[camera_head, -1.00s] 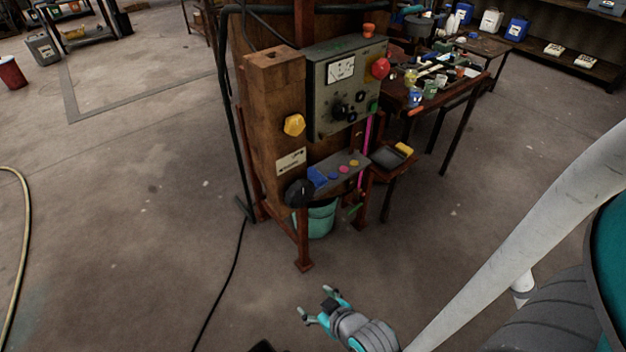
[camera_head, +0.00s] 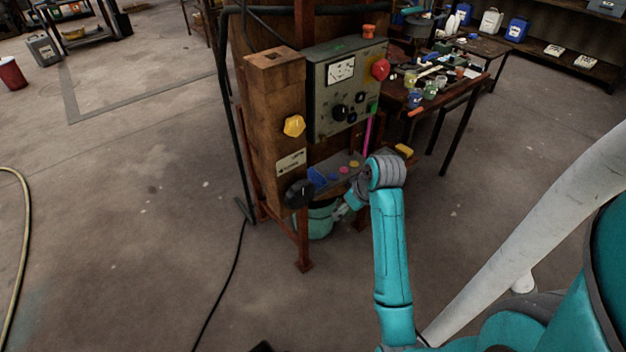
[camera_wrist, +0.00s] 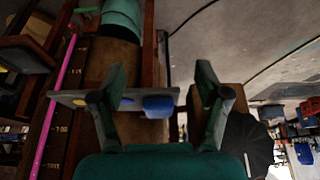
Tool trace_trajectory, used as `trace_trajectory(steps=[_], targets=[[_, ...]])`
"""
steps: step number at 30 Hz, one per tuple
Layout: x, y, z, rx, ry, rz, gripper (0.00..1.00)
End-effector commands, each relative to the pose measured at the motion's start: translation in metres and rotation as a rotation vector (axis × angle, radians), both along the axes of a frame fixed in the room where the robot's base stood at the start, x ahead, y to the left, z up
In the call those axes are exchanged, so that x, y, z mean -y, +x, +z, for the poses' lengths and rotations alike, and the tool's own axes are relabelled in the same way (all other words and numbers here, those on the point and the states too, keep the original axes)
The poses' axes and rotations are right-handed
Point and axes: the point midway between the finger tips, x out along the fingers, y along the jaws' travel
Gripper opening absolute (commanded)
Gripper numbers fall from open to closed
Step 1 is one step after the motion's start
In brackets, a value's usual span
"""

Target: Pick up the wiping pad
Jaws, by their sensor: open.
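My gripper (camera_wrist: 162,76) is open, with its two fingers apart and nothing held between them. In the head view it is mostly hidden behind my wrist, by the low ledge on the wooden post. A blue block (camera_head: 318,177) sits on the left part of that ledge. It also shows in the wrist view (camera_wrist: 158,106), between the fingers in the picture, with a gap to each. A yellow block (camera_head: 404,150) lies on the small side shelf, right of my wrist. I cannot tell for certain which block is the wiping pad.
The ledge (camera_wrist: 75,98) carries small coloured discs. A control box (camera_head: 343,88) with a red button hangs above. A teal bucket (camera_head: 320,220) stands below. A dark rounded thing (camera_head: 299,193) juts out left of the ledge. A cluttered table (camera_head: 455,88) stands behind; the floor in front is clear.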

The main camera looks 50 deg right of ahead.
Motion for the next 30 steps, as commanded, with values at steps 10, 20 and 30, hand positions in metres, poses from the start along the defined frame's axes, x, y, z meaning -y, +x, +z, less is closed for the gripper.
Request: trace_trajectory(steps=[10,20,30], targets=[[0.015,0.030,0.008,-0.013,0.007,0.005,0.75],[0.025,0.065,0.007,-0.012,0.007,0.002,0.75],[0.035,0.105,0.008,-0.012,0.006,0.003,0.75]])
